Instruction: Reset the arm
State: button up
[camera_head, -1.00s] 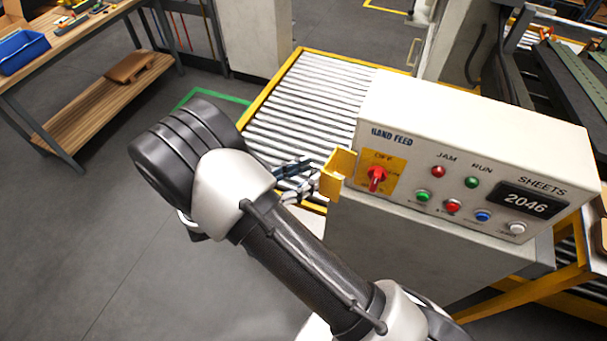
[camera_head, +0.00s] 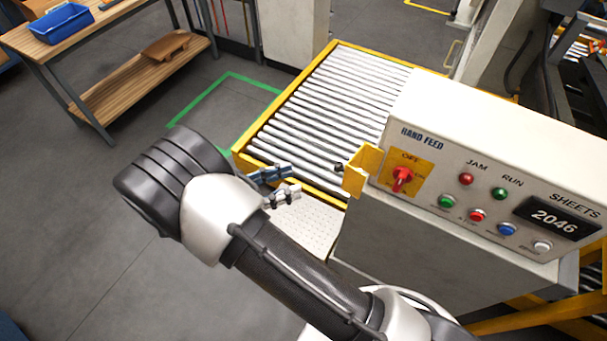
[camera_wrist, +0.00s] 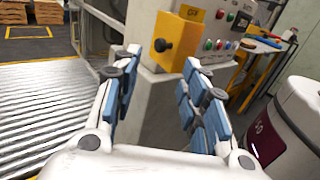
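My gripper (camera_head: 276,184) is left of the control box, over the near edge of the roller conveyor in the head view. In the wrist view my gripper (camera_wrist: 165,95) shows its two blue-padded fingers spread apart with nothing between them. The control box (camera_head: 480,160) has a red selector switch (camera_head: 402,179) on a yellow plate, with the handle tilted. A yellow bracket (camera_head: 362,170) sticks out from its left end. In the wrist view the yellow bracket (camera_wrist: 178,40) with a dark knob lies beyond the fingertips, apart from them.
The roller conveyor (camera_head: 330,110) with a yellow frame lies behind my gripper. A wooden workbench (camera_head: 75,35) with a blue bin (camera_head: 62,22) stands at the far left. Open grey floor (camera_head: 70,220) lies to the left. Coloured buttons and a counter reading 2046 are on the control box.

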jog(key=shift+s+a, duration=0.15)
jog(key=shift+a, duration=0.25)
jog(key=s+d+r+m+g+y+b, duration=0.1)
jog(key=s+d+r+m+g+y, duration=0.1)
jog(key=d+r+m+g+y, duration=0.4)
jog(key=s+d+r+m+g+y+b, duration=0.1)
jog(key=s+d+r+m+g+y, duration=0.2)
jog(key=d, duration=0.5)
jog(key=s+d+r+m+t+y+b, duration=0.1)
jog(key=s+d+r+m+t+y, duration=0.1)
jog(key=s+m+t+y, duration=0.1)
jog(key=s+d+r+m+t+y+b, duration=0.1)
jog(key=s+d+r+m+t+y, duration=0.1)
jog(key=m, duration=0.8)
jog(key=s+d+t+y, duration=0.1)
jog(key=s+t+y, duration=0.1)
jog(key=s+y, duration=0.1)
jog(key=shift+s+r+t, duration=0.25)
jog(key=shift+s+t, duration=0.05)
jog(key=shift+s, duration=0.6)
